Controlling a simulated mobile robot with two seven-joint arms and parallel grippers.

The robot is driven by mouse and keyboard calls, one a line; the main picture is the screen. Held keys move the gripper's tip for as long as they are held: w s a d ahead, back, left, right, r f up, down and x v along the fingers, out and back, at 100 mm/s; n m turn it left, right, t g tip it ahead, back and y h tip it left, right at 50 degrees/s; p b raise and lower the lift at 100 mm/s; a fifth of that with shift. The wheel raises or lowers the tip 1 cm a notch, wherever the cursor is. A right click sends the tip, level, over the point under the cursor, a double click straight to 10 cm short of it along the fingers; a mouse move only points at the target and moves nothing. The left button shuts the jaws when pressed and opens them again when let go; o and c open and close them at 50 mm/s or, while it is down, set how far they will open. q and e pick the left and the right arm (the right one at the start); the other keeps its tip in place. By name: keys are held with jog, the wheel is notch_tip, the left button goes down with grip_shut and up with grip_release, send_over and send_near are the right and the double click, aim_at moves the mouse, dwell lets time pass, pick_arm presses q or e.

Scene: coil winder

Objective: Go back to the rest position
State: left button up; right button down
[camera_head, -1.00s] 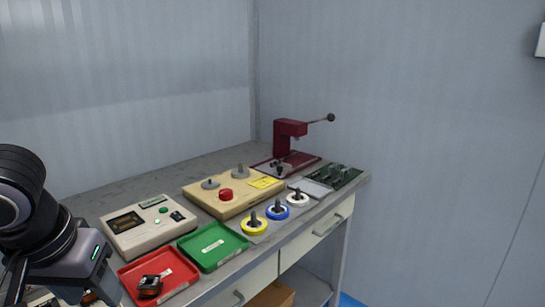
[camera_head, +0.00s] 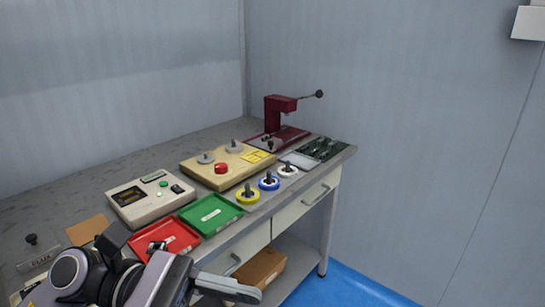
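My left arm comes in at the bottom left, in front of the bench's near edge. My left gripper (camera_head: 228,288) points to the right, below the red tray and in front of the drawers. One pale finger shows, and I cannot tell whether the gripper is open or shut. No held thing shows at it. My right gripper is not in view. The red tray (camera_head: 185,239) is partly covered by my arm, with a small dark part (camera_head: 156,246) in it.
The bench holds a green tray (camera_head: 211,214), a meter box (camera_head: 150,202), a beige winder (camera_head: 227,165), wire spools (camera_head: 269,181) and a red press (camera_head: 280,115). A cardboard box (camera_head: 259,268) sits on the lower shelf. Blue floor (camera_head: 350,288) at right is clear.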

pick_arm(q)
jog(key=w+a+r+n+t+h+p, duration=0.2)
jog(key=w+n+t+h, duration=0.35)
jog(key=n+t, duration=0.85)
jog(key=w+a+f+n+t+y+p, duration=0.1)
jog(key=w+a+f+n+t+y, duration=0.4)
jog(key=n, duration=0.8)
jog(key=a+f+n+t+y, duration=0.2)
jog(key=f+n+t+y, duration=0.3)
jog(key=n, duration=0.7)
jog(key=s+a+f+n+g+y, duration=0.2)
jog(key=s+f+n+g+y, duration=0.1)
jog(key=f+n, duration=0.3)
jog(key=s+a+f+n+g+y+p, duration=0.1)
jog(key=s+a+f+n+g+y, duration=0.1)
jog(key=f, duration=0.7)
jog(key=s+a+f+n+g+y+p, duration=0.1)
jog(key=s+a+f+n+g+y, duration=0.1)
jog(key=s+f+n+g+y, duration=0.3)
notch_tip(320, 180, down, 2)
jog(key=s+n, duration=0.2)
jog(key=n, duration=0.2)
jog(key=shift+a+f+n, duration=0.2)
jog(key=shift+f+n, duration=0.05)
jog(key=shift+n, duration=0.15)
